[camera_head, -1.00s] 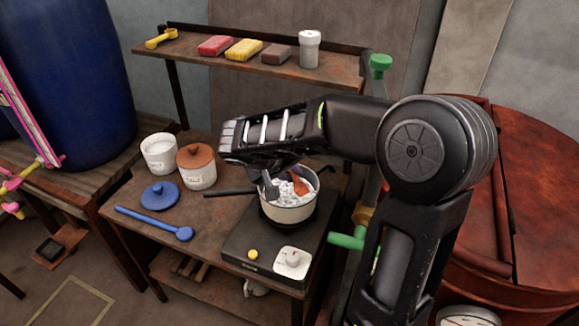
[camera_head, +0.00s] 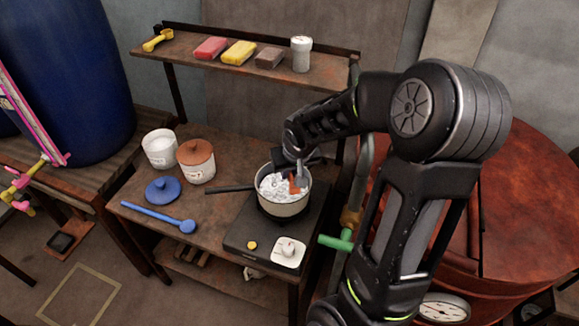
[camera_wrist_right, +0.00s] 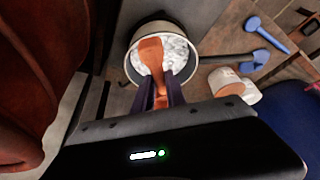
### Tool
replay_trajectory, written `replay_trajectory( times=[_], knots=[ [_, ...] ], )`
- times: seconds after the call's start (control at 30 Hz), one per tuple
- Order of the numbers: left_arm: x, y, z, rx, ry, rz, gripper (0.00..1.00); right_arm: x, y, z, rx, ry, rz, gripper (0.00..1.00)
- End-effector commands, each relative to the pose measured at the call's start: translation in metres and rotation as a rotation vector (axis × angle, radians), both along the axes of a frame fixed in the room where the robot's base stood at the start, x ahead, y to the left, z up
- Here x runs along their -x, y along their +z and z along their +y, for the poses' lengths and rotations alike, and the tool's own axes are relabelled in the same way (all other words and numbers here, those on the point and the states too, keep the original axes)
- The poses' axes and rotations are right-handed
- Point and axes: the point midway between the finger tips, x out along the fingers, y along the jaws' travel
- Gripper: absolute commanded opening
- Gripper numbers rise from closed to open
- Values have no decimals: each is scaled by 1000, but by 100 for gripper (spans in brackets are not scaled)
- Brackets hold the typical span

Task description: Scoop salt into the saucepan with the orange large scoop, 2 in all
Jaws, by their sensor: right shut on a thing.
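The saucepan (camera_head: 284,208) stands on the black hot plate, its dark handle pointing left. White lumpy stuff (camera_head: 270,186) shows inside it. My right gripper (camera_head: 300,177) is over the pan's right side, shut on the orange scoop (camera_head: 295,187). In the right wrist view the orange scoop (camera_wrist_right: 152,52) reaches from the jaws (camera_wrist_right: 161,92) over the pan and its white contents. I cannot tell whether the scoop holds anything. An open white jar (camera_head: 160,153) with white contents stands left, beside a labelled jar (camera_head: 197,170) with a brown lid. My left gripper is not in view.
A blue lid (camera_head: 163,190) and a blue spoon (camera_head: 160,215) lie on the table (camera_head: 222,212). The hot plate (camera_head: 243,232) has a yellow button and a knob. The shelf (camera_head: 200,62) behind holds a yellow scoop, coloured blocks and a white shaker. A green-handled pipe (camera_head: 336,242) stands right.

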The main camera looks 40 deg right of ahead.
Motion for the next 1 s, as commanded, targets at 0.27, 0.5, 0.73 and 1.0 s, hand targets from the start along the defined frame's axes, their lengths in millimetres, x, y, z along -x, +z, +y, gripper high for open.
replay_trajectory(
  times=[0.27,0.5,0.73,1.0],
  knots=[
    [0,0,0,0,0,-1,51,0,0,0,0,0,1,0],
    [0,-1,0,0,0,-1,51,-1,0,1,0,3,1,0],
    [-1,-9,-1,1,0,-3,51,-27,3,37,-4,80,-1,0],
    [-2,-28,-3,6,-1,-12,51,-75,25,149,-6,292,-4,0]
  ],
)
